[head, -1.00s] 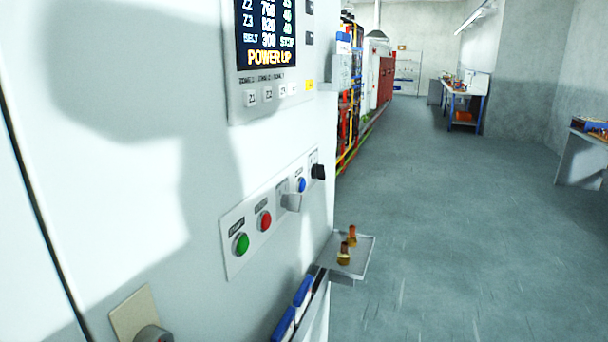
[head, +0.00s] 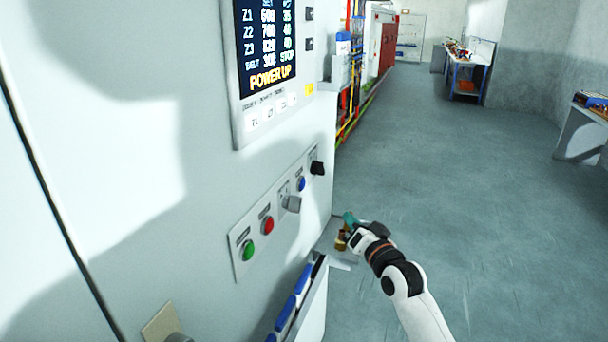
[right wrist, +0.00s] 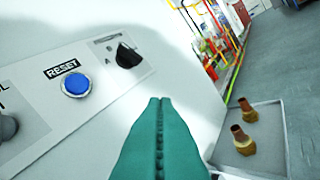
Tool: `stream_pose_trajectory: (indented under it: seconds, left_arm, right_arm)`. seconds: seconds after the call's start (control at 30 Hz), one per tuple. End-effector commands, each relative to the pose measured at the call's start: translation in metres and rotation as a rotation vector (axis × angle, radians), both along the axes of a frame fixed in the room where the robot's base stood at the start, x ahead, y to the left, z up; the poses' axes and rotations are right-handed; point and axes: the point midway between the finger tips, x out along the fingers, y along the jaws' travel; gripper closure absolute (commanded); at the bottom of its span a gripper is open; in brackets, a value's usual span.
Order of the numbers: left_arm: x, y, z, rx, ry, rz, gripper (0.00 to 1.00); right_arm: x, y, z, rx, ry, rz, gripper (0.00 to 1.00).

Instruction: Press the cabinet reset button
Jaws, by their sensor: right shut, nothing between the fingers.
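The blue reset button (head: 301,184) is on the control strip of the white cabinet, between a grey selector (head: 291,204) and a black knob (head: 317,168). In the right wrist view the blue button (right wrist: 76,85) sits under a RESET label, to the upper left of my fingers. My right gripper (head: 349,218) is in front of the small shelf, below and to the right of the button, apart from it. Its teal fingers (right wrist: 160,105) are together with nothing between them. My left gripper is not in view.
Green (head: 248,250) and red (head: 267,225) buttons share the strip. A small shelf (right wrist: 275,108) with two brass fittings (right wrist: 243,140) juts out beside the strip. A screen (head: 266,42) reads POWER UP. Blue-handled items (head: 290,305) sit in a rack below. The floor at right is open.

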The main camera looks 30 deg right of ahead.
Motion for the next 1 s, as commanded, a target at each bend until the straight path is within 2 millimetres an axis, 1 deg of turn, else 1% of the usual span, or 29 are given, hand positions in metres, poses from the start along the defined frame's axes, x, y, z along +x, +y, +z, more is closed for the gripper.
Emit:
stream_pose_trajectory:
  seconds: [0.03,0.1,0.2,0.23,0.33,0.67,0.83,1.0]
  left_arm:
    - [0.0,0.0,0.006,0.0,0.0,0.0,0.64]
    - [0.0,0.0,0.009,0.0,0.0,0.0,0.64]
    - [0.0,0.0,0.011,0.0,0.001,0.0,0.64]
    - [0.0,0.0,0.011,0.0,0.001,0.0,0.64]
    - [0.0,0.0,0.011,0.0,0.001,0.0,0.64]
    - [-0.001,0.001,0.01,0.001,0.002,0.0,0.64]
    - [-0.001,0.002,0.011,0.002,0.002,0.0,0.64]
    - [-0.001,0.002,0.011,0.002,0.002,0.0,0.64]
  right_arm:
    - [-0.003,0.0,0.026,0.004,-0.036,0.004,1.0]
    - [-0.007,0.001,0.047,0.012,-0.072,0.011,1.0]
    - [-0.01,0.001,0.066,0.018,-0.104,0.016,1.0]
    - [-0.011,0.001,0.069,0.02,-0.11,0.016,1.0]
    - [-0.012,0.002,0.073,0.022,-0.117,0.018,1.0]
    - [-0.011,0.003,0.072,0.022,-0.117,0.017,1.0]
    - [-0.002,0.01,0.072,0.025,-0.118,0.018,1.0]
    - [0.016,0.026,0.072,0.025,-0.118,0.019,1.0]
